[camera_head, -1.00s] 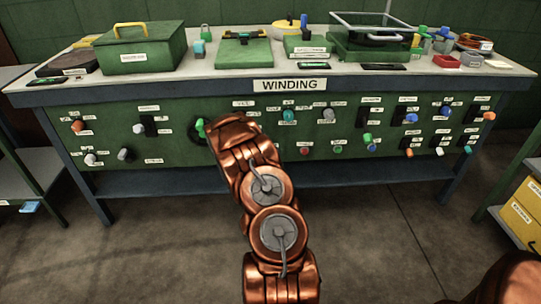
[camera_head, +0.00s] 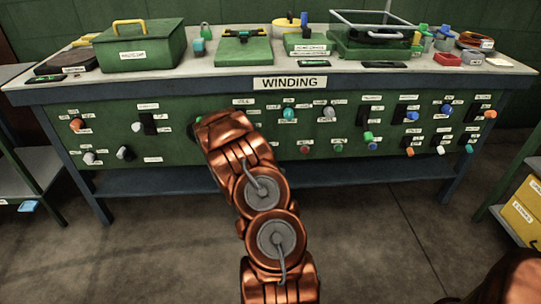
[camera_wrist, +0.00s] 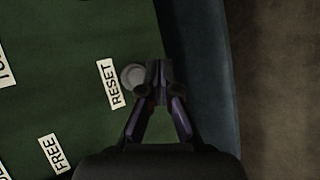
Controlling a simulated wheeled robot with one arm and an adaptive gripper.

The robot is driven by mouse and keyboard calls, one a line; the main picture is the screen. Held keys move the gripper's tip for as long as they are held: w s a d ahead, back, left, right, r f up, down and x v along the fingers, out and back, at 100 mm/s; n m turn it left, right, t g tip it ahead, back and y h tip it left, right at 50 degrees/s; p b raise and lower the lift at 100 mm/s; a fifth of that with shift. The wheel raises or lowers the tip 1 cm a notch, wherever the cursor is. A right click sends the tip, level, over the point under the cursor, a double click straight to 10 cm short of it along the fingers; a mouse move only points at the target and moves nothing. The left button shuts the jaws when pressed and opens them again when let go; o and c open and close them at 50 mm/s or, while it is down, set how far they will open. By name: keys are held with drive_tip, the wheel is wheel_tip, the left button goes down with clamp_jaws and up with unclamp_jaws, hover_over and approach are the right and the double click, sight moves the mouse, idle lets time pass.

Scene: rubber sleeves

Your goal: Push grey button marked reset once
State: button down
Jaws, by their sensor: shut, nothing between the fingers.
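In the wrist view a round grey button (camera_wrist: 132,76) sits on the green panel beside a white label reading RESET (camera_wrist: 110,84). My gripper (camera_wrist: 160,75) is shut and empty. Its fingertips appear just to the right of the button in that view, slightly overlapping its edge; I cannot tell whether they touch it. In the head view my copper arm hides the gripper and this button.
A FREE label (camera_wrist: 51,153) lies lower left in the wrist view; the panel's blue lower edge (camera_wrist: 205,70) is at right. In the head view the green panel (camera_head: 215,104) under the WINDING sign (camera_head: 291,83) carries several knobs and switches.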

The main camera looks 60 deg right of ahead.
drive_tip(key=shift+s+a, duration=0.65)
drive_tip(key=shift+a, duration=0.2)
idle(0.4)
